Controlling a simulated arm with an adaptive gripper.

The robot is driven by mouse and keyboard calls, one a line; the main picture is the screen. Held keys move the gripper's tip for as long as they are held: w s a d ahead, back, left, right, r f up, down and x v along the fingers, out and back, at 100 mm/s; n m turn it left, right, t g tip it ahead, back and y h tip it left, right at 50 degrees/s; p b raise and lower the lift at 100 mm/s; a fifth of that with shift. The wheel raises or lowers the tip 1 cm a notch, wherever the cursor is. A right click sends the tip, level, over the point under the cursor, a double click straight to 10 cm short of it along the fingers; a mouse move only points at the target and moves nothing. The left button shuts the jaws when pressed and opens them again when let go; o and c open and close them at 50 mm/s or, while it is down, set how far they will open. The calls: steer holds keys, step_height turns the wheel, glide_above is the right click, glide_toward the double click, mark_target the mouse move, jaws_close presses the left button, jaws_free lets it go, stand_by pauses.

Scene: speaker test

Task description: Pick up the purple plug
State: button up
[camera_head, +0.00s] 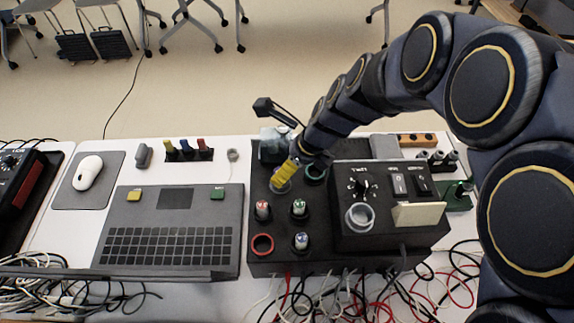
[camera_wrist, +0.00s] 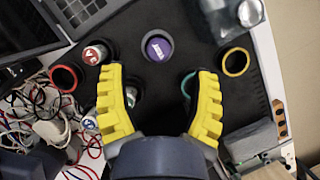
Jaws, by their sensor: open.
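The purple plug (camera_wrist: 159,47) stands in a pale round ring on the dark board in the wrist view. It shows a purple top with white lettering. In the head view my gripper covers that spot and I cannot make the plug out. My gripper (camera_wrist: 159,74) is open, its two yellow fingers spread wide with nothing seen between the tips. The plug appears just beyond the fingertips, roughly centred between them; how far above it they are I cannot tell. In the head view my gripper (camera_head: 287,172) is over the back left of the dark board (camera_head: 277,262).
A red-and-white plug (camera_head: 262,208), green plug (camera_head: 299,206) and blue plug (camera_head: 301,240) stand nearby. Empty rings are red (camera_head: 262,243), teal (camera_head: 315,172) and yellow (camera_wrist: 235,62). A raised control box (camera_head: 385,235) is at right, a laptop-like console (camera_head: 165,245) at left. Cables lie in front.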

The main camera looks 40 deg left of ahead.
steer(key=x, duration=0.5)
steer(key=shift+s+a+f, duration=0.1)
steer(key=shift+s+a, duration=0.1)
jaws_close()
